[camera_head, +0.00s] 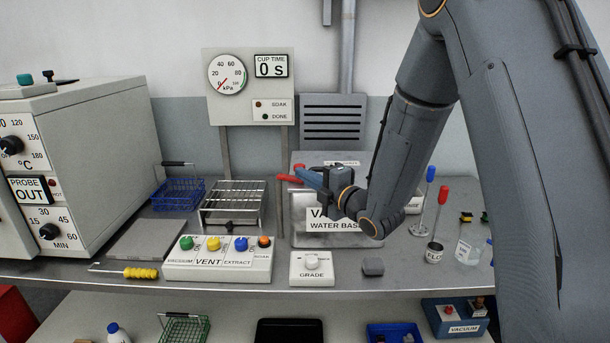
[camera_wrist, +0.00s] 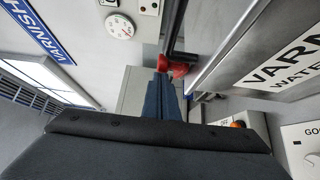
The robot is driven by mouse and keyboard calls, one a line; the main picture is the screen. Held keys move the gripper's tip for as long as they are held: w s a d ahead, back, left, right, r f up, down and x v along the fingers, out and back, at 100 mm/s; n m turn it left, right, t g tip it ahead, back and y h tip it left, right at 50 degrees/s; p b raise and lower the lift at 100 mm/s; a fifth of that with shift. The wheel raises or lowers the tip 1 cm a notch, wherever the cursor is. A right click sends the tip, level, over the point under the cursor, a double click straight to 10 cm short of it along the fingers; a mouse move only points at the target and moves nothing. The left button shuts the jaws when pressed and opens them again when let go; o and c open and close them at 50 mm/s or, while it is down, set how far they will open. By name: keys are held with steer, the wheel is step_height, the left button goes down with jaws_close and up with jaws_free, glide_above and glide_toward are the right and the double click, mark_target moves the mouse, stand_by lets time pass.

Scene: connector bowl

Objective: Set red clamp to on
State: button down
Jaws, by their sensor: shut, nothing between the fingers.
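In the wrist view, the red part (camera_wrist: 180,69) sits by a dark tube, just beyond the tips of my blue-grey fingers (camera_wrist: 162,82). The fingers are shut with nothing between them. The tips look close to or against the red part; I cannot tell if they touch. The clamp's setting cannot be read.
The vent panel (camera_head: 217,271) with coloured buttons and the grade knob box (camera_head: 311,269) stand at the bench front. A wire rack (camera_head: 232,203) and blue basket (camera_head: 178,194) stand left. A gauge panel (camera_head: 250,88) rises behind.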

steer(key=shift+w+d+b, duration=0.55)
steer(key=shift+b, duration=0.3)
